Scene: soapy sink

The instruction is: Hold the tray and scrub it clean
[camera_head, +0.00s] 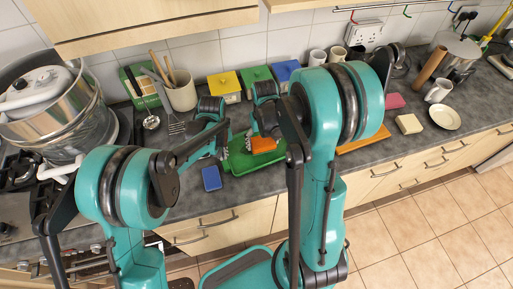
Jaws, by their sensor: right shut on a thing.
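The green tray (240,166) lies on the grey counter near its front edge, in the middle of the head view. An orange block, likely a sponge (264,146), is over the tray. My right gripper (262,135) reaches down from above and is shut on the orange sponge; whether the sponge touches the tray is hard to tell. My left gripper (223,143) is at the tray's left side; its fingertips are small and partly hidden, so its grip on the tray is unclear. My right arm hides the area right of the tray.
A blue block (211,179) lies left of the tray near the counter edge. Yellow (224,86), green (257,82) and blue (286,71) boxes stand behind. A utensil pot (181,94) and large steel pot (85,125) are left. A plate (445,117) and beige block (408,124) are right.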

